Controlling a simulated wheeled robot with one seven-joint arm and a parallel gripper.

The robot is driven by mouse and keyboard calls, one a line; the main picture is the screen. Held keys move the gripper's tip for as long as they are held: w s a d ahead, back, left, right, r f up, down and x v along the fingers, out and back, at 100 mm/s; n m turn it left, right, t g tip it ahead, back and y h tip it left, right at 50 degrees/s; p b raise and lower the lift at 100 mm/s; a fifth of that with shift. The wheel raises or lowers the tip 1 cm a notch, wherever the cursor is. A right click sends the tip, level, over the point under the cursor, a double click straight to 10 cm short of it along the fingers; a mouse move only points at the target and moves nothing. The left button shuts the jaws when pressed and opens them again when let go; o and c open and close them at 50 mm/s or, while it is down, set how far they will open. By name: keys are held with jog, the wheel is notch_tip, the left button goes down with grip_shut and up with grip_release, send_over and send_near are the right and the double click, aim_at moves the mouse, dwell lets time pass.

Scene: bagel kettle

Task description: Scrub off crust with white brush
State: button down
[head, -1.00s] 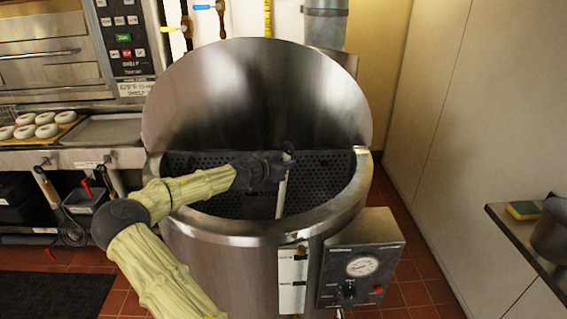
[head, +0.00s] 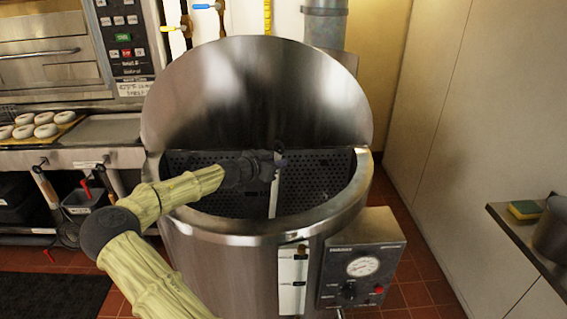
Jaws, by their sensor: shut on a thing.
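My gripper (head: 272,168) reaches over the near-left rim into the large steel kettle (head: 205,240). It is shut on a white stick-like handle, which I take to be the white brush (head: 274,195). The handle hangs down, slightly tilted, inside the kettle, in front of the dark perforated inner wall (head: 315,175). The brush's lower end and bristles are hidden behind the kettle's front rim. I cannot make out any crust from here. The kettle's round lid (head: 255,90) stands open behind it.
A control box with a gauge (head: 362,266) juts from the kettle's front right. A shelf with a yellow-green sponge (head: 524,209) and a dark pot (head: 552,230) is at the right. Bagels (head: 35,128) lie on a board at the left. A tall pale panel stands at the right.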

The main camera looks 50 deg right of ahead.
jog(key=shift+w+a+f, duration=0.1)
jog(key=shift+w+a, duration=0.1)
jog(key=shift+w, duration=0.1)
jog(key=shift+w+a, duration=1.45)
jog(key=shift+w, duration=0.2)
jog(key=shift+w+a+b, duration=0.2)
jog(key=shift+w+a, duration=0.5)
jog(key=shift+w, duration=0.2)
jog(key=shift+w+a+b, duration=0.15)
jog(key=shift+w+a, duration=0.55)
jog(key=shift+w, duration=0.15)
jog(key=shift+w+a, duration=1.45)
jog(key=shift+w, duration=0.3)
jog(key=shift+f, duration=0.1)
jog(key=shift+w+a, duration=0.55)
jog(key=shift+w, duration=0.15)
